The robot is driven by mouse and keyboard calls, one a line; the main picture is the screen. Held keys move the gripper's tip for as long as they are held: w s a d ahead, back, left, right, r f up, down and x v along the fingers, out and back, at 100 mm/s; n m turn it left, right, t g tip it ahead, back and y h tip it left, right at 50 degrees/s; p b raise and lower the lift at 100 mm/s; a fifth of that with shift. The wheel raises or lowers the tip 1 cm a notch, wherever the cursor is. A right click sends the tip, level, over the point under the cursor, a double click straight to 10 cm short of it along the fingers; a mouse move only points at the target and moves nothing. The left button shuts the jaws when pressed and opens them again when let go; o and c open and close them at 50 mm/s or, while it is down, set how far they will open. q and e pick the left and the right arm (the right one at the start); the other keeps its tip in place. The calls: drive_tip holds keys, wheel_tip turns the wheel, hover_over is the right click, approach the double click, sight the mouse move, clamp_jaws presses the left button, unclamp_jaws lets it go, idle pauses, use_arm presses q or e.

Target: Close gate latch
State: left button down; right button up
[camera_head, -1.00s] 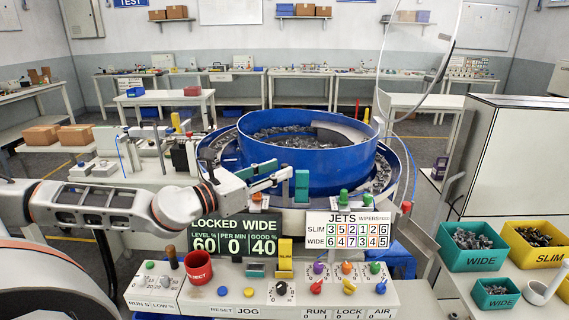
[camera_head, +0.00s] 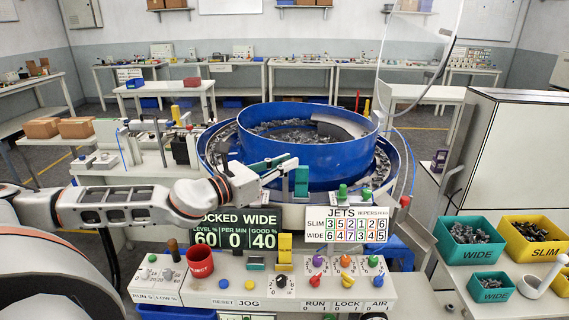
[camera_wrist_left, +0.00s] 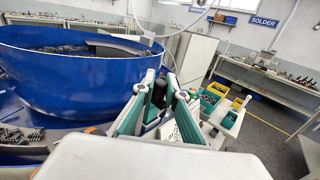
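My left gripper (camera_head: 282,174) is at the near rim of the blue bowl (camera_head: 345,178), above the display boards. Its two green-padded fingers are apart, also in the left wrist view (camera_wrist_left: 160,120). A dark upright post (camera_wrist_left: 158,92) shows between or beyond the fingers there; I cannot tell if it is touched. I cannot clearly pick out the gate latch. A green knob (camera_head: 342,192) and a red knob (camera_head: 405,201) stand to the gripper's right, near the bowl's front. My right gripper is out of view.
A control panel (camera_head: 235,292) with coloured knobs and a red cup (camera_head: 200,262) lies in front. A clear curved shield (camera_head: 415,50) rises at the bowl's right. Green bins (camera_head: 465,253) and yellow bins (camera_head: 535,250) of parts stand right, by a white cabinet (camera_head: 520,150).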

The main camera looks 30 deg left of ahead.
sight(300, 167)
use_arm(q)
drive_tip(key=shift+d+n+y, duration=0.15)
drive_tip(key=shift+n+y, duration=0.15)
drive_tip(key=y, duration=0.1)
drive_tip(key=n+y, duration=0.1)
drive_tip(key=shift+w+d+t+y, duration=0.2)
drive_tip(key=shift+d+t+y, duration=0.1)
drive_tip(key=w+n+g+y, duration=0.1)
drive_tip(key=n+g+y, duration=0.3)
drive_tip(key=n+y, duration=0.1)
drive_tip(key=w+n+g+y, duration=0.2)
drive_tip(key=n+g+y, duration=0.2)
drive_tip(key=y, duration=0.3)
drive_tip(key=w+n+g+y, duration=0.1)
drive_tip(key=n+g+y, duration=0.3)
drive_tip(key=n+y, duration=0.3)
drive_tip(key=shift+w+d+g, duration=0.4)
drive_tip(key=shift+a+n+g, duration=0.1)
drive_tip(key=shift+n+g, duration=0.3)
drive_tip(key=shift+r, duration=0.1)
drive_tip(key=c, duration=2)
unclamp_jaws()
drive_tip(key=shift+w+a, duration=0.1)
